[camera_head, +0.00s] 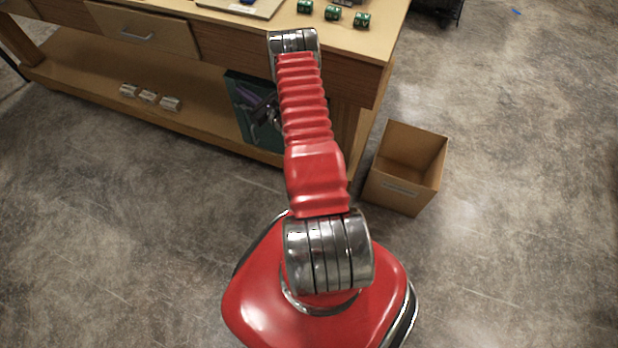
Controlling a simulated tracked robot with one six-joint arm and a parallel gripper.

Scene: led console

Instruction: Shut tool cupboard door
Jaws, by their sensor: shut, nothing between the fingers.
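A dark green cupboard (236,90) stands on the low shelf under the bench, partly hidden behind my red arm. A purple shape (250,97) shows in it. I cannot tell its door apart from its body, nor how far open it is. A dark grey, claw-like shape that looks like my gripper (263,110) shows just left of my arm, in front of the cupboard. Its jaws are shut and empty. I cannot tell whether it touches the cupboard, as my arm hides much of that spot.
The wooden bench (225,62) has a drawer (140,27) with a metal handle. Several small pale blocks (149,97) lie on its low shelf; green parts (333,13) lie on top. An open cardboard box (394,190) stands right. The floor in front is clear.

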